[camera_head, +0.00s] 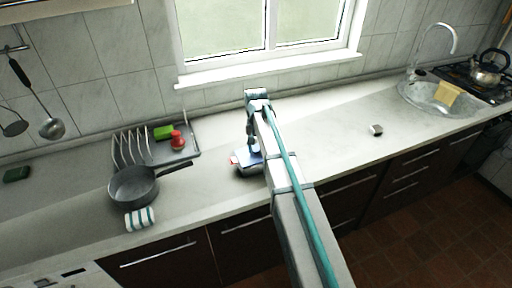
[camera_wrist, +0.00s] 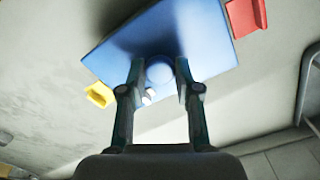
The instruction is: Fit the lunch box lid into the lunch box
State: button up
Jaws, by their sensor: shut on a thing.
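The blue lunch box lid (camera_wrist: 210,35) fills the upper middle of the wrist view. It is a flat rectangle with a round blue knob (camera_wrist: 160,72). My gripper (camera_wrist: 159,68) is shut on that knob, one finger on each side. A yellow clip (camera_wrist: 99,95) and a red clip (camera_wrist: 245,15) show at opposite sides of the lid. In the head view, the blue and white lunch box area (camera_head: 247,168) is at the counter's front middle, partly hidden by my arm. My gripper is over it there. I cannot tell whether the lid touches the box.

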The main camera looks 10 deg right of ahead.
jog(key=shift+f, duration=0.6)
jog(key=o, duration=1.1)
jog(key=shift+r, duration=0.15)
